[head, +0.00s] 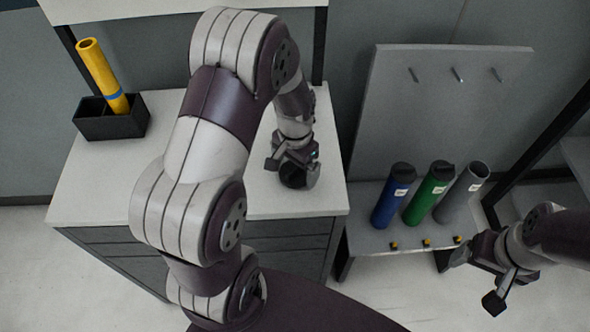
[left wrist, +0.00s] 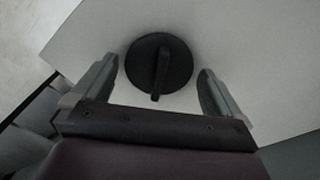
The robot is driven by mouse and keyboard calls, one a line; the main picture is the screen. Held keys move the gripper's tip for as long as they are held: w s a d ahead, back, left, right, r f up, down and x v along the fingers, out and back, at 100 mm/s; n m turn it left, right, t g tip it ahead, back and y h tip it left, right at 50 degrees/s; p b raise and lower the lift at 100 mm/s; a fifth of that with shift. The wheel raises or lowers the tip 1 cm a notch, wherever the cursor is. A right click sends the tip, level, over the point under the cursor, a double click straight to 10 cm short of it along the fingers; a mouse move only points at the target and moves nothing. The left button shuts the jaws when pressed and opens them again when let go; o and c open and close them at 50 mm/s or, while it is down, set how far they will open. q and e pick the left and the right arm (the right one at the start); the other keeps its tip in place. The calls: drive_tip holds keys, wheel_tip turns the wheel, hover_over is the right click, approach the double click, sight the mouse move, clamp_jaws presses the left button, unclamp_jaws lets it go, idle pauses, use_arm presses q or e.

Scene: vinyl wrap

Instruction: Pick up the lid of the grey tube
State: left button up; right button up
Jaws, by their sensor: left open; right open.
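A round black lid (left wrist: 178,68) with a raised bar handle lies on the white cabinet top. In the left wrist view it sits between the two spread fingers of my left gripper (left wrist: 157,72), with a gap on each side. In the head view my left gripper (head: 292,170) points down at the lid (head: 293,179), which it partly hides. The grey tube (head: 461,195) stands tilted in the rack at the right, its top end open without a lid. My right gripper (head: 477,277) is open and empty in front of the rack.
A blue tube (head: 391,204) and a green tube (head: 427,196), both with black caps, stand beside the grey tube. A black box (head: 111,125) holding a yellow roll (head: 101,73) stands at the cabinet's left. The white cabinet top (head: 110,185) is otherwise clear.

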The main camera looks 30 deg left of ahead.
use_arm(q)
drive_tip(key=shift+f, duration=0.3)
drive_tip(key=c, duration=0.9)
